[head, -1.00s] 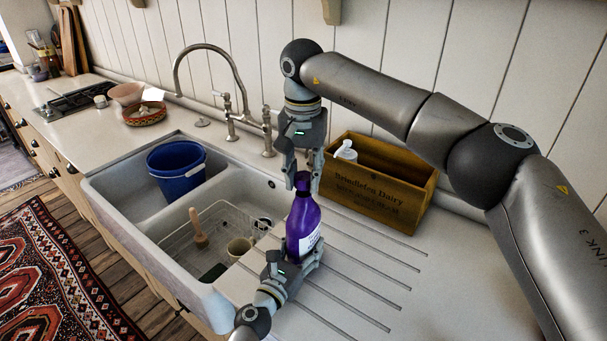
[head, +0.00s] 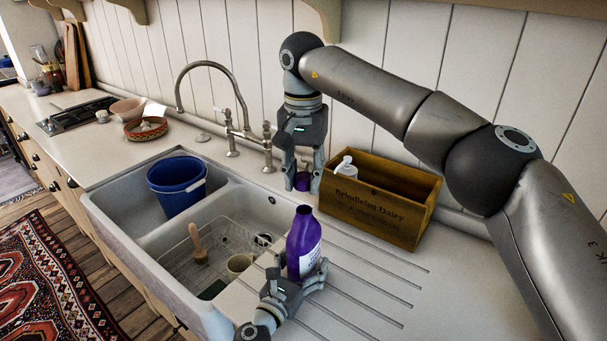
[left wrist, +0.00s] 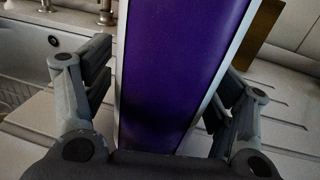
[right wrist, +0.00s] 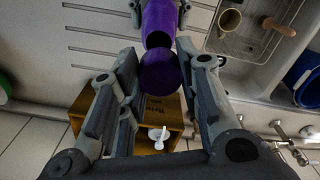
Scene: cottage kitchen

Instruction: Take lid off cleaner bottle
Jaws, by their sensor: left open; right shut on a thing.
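The purple cleaner bottle (head: 303,238) stands upright on the ribbed drainboard, its white label facing right. Its neck top is bare, and the dark mouth shows in the right wrist view. My right gripper (head: 303,180) is shut on the purple lid (head: 301,187) and holds it above and a little behind the bottle, apart from it. The lid also shows between the fingers in the right wrist view (right wrist: 160,72). My left gripper (head: 299,279) is open, with a finger on each side of the bottle's lower body. The bottle (left wrist: 175,70) fills the middle of the left wrist view.
A wooden crate (head: 385,213) with a white pump bottle (head: 345,169) stands behind, right of my right gripper. The double sink (head: 130,235) is to the left, with a blue bucket (head: 177,187) and a wire rack. A tall tap (head: 240,105) rises behind it. The right drainboard is clear.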

